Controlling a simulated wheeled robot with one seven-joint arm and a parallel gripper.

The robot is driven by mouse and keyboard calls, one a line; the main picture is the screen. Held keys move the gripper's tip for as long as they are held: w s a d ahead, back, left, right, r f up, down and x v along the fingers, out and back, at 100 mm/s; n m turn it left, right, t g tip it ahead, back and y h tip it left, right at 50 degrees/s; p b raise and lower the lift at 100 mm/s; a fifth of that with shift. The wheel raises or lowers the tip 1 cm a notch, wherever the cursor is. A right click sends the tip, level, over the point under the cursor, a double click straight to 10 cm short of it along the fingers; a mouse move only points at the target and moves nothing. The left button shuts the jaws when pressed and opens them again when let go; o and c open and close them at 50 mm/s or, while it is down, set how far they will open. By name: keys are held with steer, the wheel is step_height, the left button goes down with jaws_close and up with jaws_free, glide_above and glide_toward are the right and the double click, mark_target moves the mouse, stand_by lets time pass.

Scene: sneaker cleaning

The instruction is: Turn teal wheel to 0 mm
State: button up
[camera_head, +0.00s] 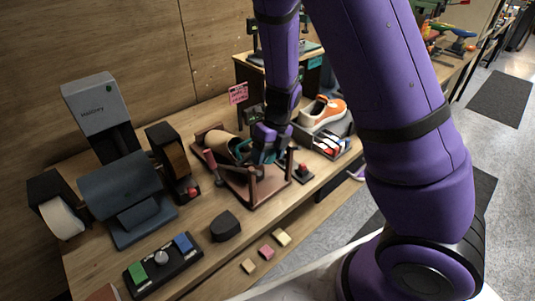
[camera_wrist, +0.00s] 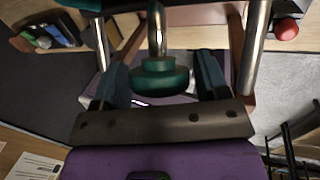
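The teal wheel (camera_wrist: 160,77) is a round knob on a metal shaft in the wrist view. It sits between the two dark fingers of my gripper (camera_wrist: 163,82), with a visible gap on each side. My gripper is open and does not appear to touch the wheel. In the head view my gripper (camera_head: 268,148) is down at a brown fixture (camera_head: 233,181) with upright posts. The wheel cannot be made out clearly there, behind the gripper. No millimetre scale or reading is legible in either view.
A red button (camera_head: 303,169) stands right of the fixture, and a tray holding an orange and white sneaker (camera_head: 322,112) is behind it. A dark block (camera_head: 225,225) and a control panel (camera_head: 163,262) are at the front. Metal rods (camera_wrist: 249,60) flank the gripper closely.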

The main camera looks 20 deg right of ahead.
steer(key=c, duration=0.6)
steer(key=shift+o, duration=0.2)
steer(key=n+h, duration=0.2)
steer(key=h, duration=0.1)
steer(key=shift+a+t+h, duration=0.15)
steer(key=shift+t+h, duration=0.15)
steer(key=shift+t, duration=0.1)
steer(key=shift+n+t+h, duration=0.8)
steer(key=shift+n+h, duration=0.5)
steer(key=shift+h, duration=0.3)
steer(key=o, duration=0.9)
